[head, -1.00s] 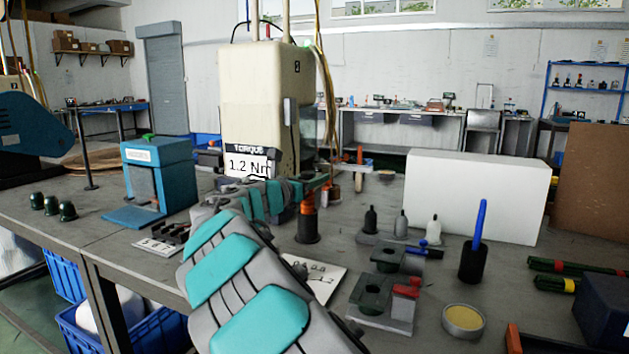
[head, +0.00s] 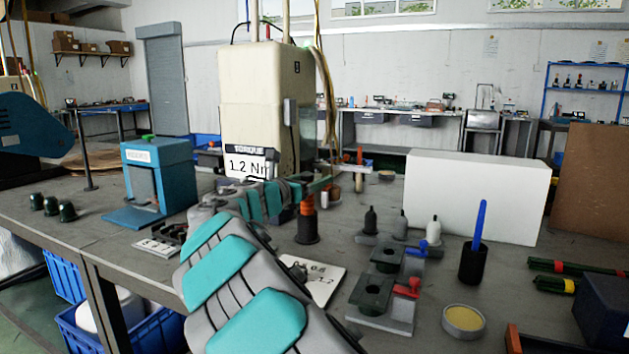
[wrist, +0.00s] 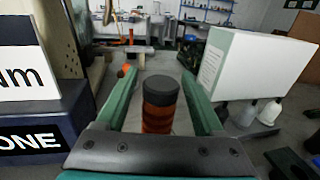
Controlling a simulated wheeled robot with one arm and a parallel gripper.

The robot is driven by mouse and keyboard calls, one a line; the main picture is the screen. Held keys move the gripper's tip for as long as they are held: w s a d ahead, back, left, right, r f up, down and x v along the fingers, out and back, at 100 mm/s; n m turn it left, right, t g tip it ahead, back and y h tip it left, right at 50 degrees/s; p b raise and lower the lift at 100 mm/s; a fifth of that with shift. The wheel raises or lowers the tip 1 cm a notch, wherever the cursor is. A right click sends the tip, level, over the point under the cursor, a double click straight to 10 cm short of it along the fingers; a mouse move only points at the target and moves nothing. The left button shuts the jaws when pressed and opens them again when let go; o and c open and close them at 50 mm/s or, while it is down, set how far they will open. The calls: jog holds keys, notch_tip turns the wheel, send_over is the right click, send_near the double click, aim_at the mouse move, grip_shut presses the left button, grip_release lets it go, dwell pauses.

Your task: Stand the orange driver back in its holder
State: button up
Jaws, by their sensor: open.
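The orange driver (head: 307,208) stands upright in a black round holder (head: 307,232) on the bench in the head view. Its ribbed orange handle with a black cap also shows in the wrist view (wrist: 158,115). My gripper (wrist: 161,72) is open, with one green finger on each side of the handle and visible gaps between. In the head view my gripper (head: 318,186) is at the height of the driver's top. The driver's lower part is hidden inside the holder.
A cream torque machine (head: 262,100) stands just behind and left. A white box (head: 478,195) stands to the right. A blue driver (head: 480,222) sits in its own black cup (head: 473,262). Fixtures with red and blue levers (head: 385,305) stand front right.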

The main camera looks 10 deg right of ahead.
jog(key=v, duration=1.1)
jog(key=shift+s+a, duration=0.15)
jog(key=shift+a, duration=0.05)
